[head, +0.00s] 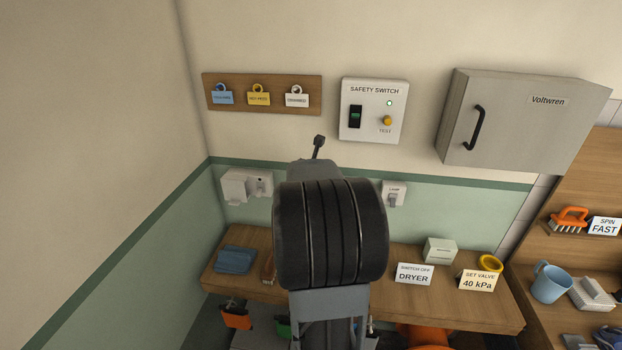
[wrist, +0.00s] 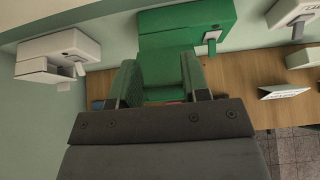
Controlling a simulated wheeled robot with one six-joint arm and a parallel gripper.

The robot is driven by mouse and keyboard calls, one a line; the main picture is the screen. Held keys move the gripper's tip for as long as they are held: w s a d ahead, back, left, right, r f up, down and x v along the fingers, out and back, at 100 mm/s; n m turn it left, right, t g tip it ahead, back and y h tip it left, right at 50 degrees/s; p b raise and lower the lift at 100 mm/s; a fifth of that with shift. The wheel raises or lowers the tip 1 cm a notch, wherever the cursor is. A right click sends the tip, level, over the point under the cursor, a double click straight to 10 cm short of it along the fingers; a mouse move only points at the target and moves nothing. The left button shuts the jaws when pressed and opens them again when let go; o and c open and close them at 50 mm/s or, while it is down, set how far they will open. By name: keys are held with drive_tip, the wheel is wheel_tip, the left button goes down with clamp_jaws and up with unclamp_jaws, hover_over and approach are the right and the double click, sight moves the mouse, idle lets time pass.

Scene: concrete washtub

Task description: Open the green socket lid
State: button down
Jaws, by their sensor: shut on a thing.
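The green socket (wrist: 190,25) is on the wall at the top middle of the wrist view. Its green lid (wrist: 163,66) sticks out toward me, below the box. My gripper (wrist: 158,76) is shut on the lid, with one finger on each side of it. How far the lid is tilted is hard to tell.
A white socket (head: 247,186) is on the wall left of the green one; a white lamp switch (head: 394,193) is on the right. Below runs a wooden shelf (head: 450,311) with a blue cloth (head: 235,260) and a dryer sign (head: 414,274). A grey cabinet (head: 520,120) hangs at upper right.

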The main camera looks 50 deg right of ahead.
drive_tip(key=shift+d+f, duration=0.1)
drive_tip(key=shift+f, duration=0.1)
idle(0.3)
drive_tip(key=c, duration=1.1)
unclamp_jaws()
drive_tip(key=o, duration=0.3)
drive_tip(key=shift+w+d+f, duration=0.2)
drive_tip(key=shift+w+d, duration=0.05)
drive_tip(key=shift+d, duration=0.15)
drive_tip(key=shift+o, duration=1)
drive_tip(key=shift+a+r, duration=0.15)
drive_tip(key=shift+s+a+r, duration=0.15)
drive_tip(key=shift+a+r, duration=0.05)
drive_tip(key=shift+r, duration=0.05)
drive_tip(key=p+v, duration=0.2)
drive_tip(key=v, duration=1.1)
drive_tip(key=shift+a, duration=0.15)
drive_tip(key=shift+r, duration=0.1)
